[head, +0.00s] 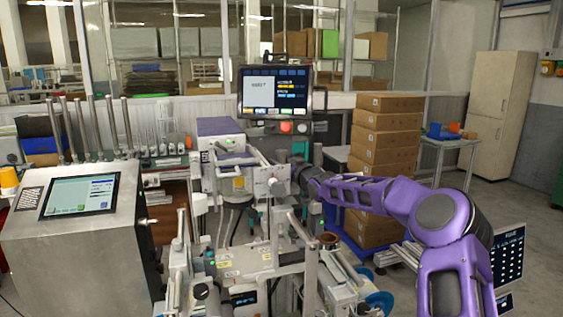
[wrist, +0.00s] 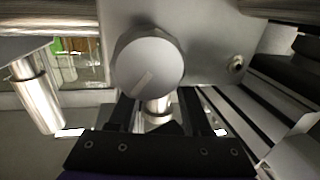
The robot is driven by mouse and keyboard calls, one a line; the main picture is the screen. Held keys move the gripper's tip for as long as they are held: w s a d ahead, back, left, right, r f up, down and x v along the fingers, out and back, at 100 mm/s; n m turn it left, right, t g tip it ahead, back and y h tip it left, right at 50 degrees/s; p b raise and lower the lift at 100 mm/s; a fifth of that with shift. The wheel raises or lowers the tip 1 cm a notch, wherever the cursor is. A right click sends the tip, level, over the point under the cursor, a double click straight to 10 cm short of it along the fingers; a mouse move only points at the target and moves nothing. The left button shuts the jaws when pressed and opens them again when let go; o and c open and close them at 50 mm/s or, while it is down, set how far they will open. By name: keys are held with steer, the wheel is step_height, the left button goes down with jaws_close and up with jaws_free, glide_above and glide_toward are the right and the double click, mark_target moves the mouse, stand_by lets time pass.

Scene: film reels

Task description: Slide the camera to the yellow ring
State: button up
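My gripper (head: 287,185) reaches in from the right to the middle of the machine in the head view. In the wrist view its two dark fingers (wrist: 157,106) stand apart, with a short metal shaft between them. A round grey knob (wrist: 150,68) with a pale line on its face sits just beyond the fingers, in front of a grey metal plate (wrist: 212,40). I cannot tell whether the fingers touch the shaft. A grey housing (head: 232,178) with a small yellow mark is left of my gripper; I cannot tell whether it is the camera. I cannot make out a yellow ring.
Metal rods and rollers crowd the machine below my gripper. A polished cylinder (wrist: 36,97) stands close on the left in the wrist view. A monitor (head: 275,92) is above the machine and a steel console (head: 125,240) is at left. Stacked cartons (head: 384,135) stand behind my arm.

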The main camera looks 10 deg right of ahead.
steer(key=shift+o, duration=0.8)
steer(key=shift+r, duration=0.1)
steer(key=b+v, duration=0.1)
steer(key=v, duration=1.6)
steer(key=shift+s, duration=0.2)
steer(key=shift+d, duration=0.1)
